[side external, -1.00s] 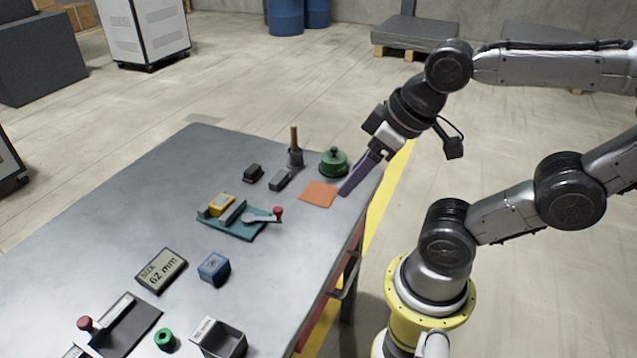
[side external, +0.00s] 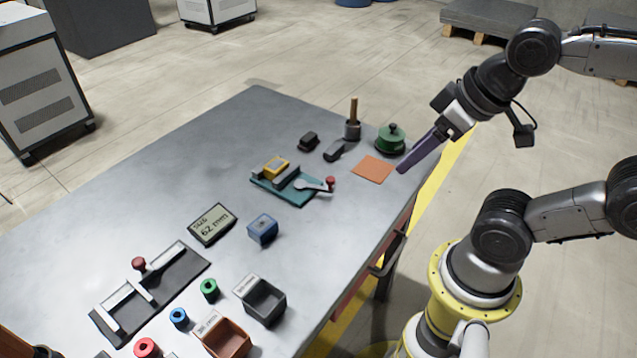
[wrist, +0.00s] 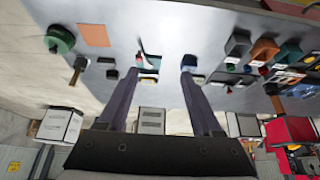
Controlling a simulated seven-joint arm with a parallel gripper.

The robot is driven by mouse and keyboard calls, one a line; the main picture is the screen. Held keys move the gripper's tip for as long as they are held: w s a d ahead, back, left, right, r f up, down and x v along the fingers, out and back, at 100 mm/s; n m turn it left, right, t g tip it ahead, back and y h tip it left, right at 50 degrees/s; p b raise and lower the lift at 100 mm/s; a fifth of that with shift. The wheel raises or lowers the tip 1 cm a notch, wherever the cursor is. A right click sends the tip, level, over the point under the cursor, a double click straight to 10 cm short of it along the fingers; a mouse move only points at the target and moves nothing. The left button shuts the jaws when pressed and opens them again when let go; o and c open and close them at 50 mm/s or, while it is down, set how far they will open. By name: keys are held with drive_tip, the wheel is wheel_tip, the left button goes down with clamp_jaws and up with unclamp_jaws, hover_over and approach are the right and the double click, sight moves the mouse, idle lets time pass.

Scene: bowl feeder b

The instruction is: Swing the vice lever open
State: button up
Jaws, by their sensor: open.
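The vice (side external: 291,196) has a teal base, grey jaws and a yellow block (side external: 276,168) between or beside them; I cannot tell which. Its lever (side external: 313,187) is a pale arm ending in a red knob (side external: 330,182), pointing right over the base's edge. In the wrist view, the lever (wrist: 140,58) shows small beyond the fingers, with the vice partly hidden by the left finger. My gripper (side external: 403,168) has long purple fingers angled down near the table's right edge, right of the vice and apart from it. In the wrist view my gripper (wrist: 160,75) is open and empty.
An orange square (side external: 373,169) lies between vice and gripper. A green round pot (side external: 390,139), a wooden-handled tool (side external: 353,125) and dark blocks stand behind. A blue block (side external: 262,229), size display (side external: 213,224), gauge fixture (side external: 150,290) and bins (side external: 262,300) lie nearer.

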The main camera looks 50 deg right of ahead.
idle(0.3)
drive_tip(key=shift+c, duration=0.6)
drive_tip(key=w+r+m, duration=0.2)
drive_tip(key=w+r, duration=0.2)
drive_tip(key=m+g, duration=0.3)
drive_tip(key=g, duration=0.3)
hover_over(330, 178)
wheel_tip(330, 178, down, 11)
wheel_tip(330, 178, down, 13)
drive_tip(key=shift+s+r, duration=0.1)
